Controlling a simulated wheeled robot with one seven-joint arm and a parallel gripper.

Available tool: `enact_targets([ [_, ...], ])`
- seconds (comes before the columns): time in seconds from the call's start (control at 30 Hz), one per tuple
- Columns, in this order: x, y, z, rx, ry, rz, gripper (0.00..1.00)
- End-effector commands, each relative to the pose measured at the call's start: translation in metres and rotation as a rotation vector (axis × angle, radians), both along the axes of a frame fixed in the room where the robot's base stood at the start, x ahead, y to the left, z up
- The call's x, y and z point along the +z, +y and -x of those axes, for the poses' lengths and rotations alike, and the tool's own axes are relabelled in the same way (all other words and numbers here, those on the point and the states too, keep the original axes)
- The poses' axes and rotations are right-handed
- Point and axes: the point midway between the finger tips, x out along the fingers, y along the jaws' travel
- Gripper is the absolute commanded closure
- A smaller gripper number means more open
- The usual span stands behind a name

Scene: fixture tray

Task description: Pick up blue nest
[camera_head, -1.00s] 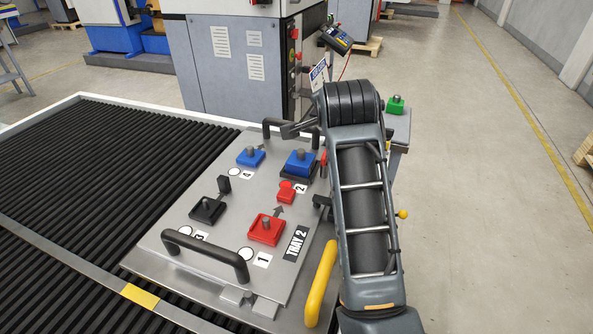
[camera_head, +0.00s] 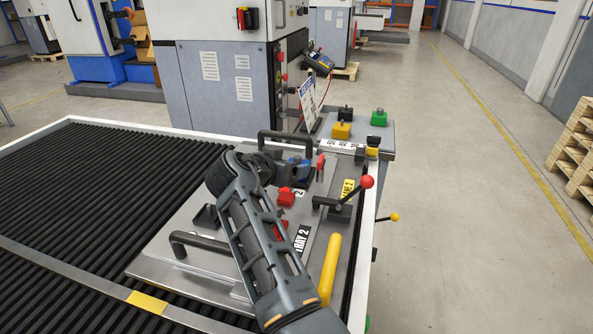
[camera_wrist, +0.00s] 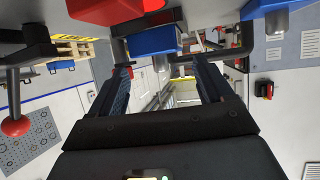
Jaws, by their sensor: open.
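In the head view, the grey fixture tray (camera_head: 165,245) lies on the black ribbed conveyor. A blue piece (camera_head: 304,172) shows at its far side, partly hidden by my arm; the other blue piece on the tray cannot be made out there. The wrist view, upside down, shows one blue block (camera_wrist: 153,41) near the middle, just beyond and between my fingertips, and a second blue block (camera_wrist: 270,8) at the upper right with a grey peg. I cannot tell which is the blue nest. My gripper (camera_wrist: 160,70) is open, its fingers apart with nothing between them.
Red pieces (camera_head: 286,196) and a black piece (camera_head: 205,215) sit on the tray. A black handle (camera_head: 205,243) stands at its near edge. A red-knobbed lever (camera_head: 367,182) and a yellow bar (camera_head: 330,270) stand on the right. A machine cabinet stands behind.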

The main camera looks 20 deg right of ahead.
Motion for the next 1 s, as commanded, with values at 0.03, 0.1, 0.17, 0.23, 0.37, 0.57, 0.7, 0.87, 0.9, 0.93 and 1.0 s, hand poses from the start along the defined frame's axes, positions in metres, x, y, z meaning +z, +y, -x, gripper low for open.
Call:
enact_targets([
  [0.03,0.001,-0.006,-0.005,-0.002,0.001,-0.001,0.20],
  [0.1,-0.001,-0.015,-0.012,-0.004,0.002,-0.001,0.20],
  [0.17,-0.005,-0.020,-0.018,-0.002,0.001,-0.001,0.20],
  [0.23,-0.010,-0.025,-0.023,-0.003,0.001,-0.002,0.20],
  [0.37,-0.014,-0.031,-0.028,-0.002,0.001,-0.001,0.20],
  [0.57,-0.015,-0.031,-0.028,0.000,0.000,-0.001,0.20],
  [0.7,-0.015,-0.031,-0.028,-0.002,0.000,-0.002,0.31],
  [0.87,-0.015,-0.031,-0.028,-0.001,0.000,-0.003,0.46],
  [0.9,-0.015,-0.031,-0.028,-0.001,0.000,-0.003,0.50],
  [0.93,-0.015,-0.031,-0.028,-0.002,0.000,-0.002,0.53],
  [1.0,-0.015,-0.031,-0.028,-0.001,0.000,-0.003,0.59],
])
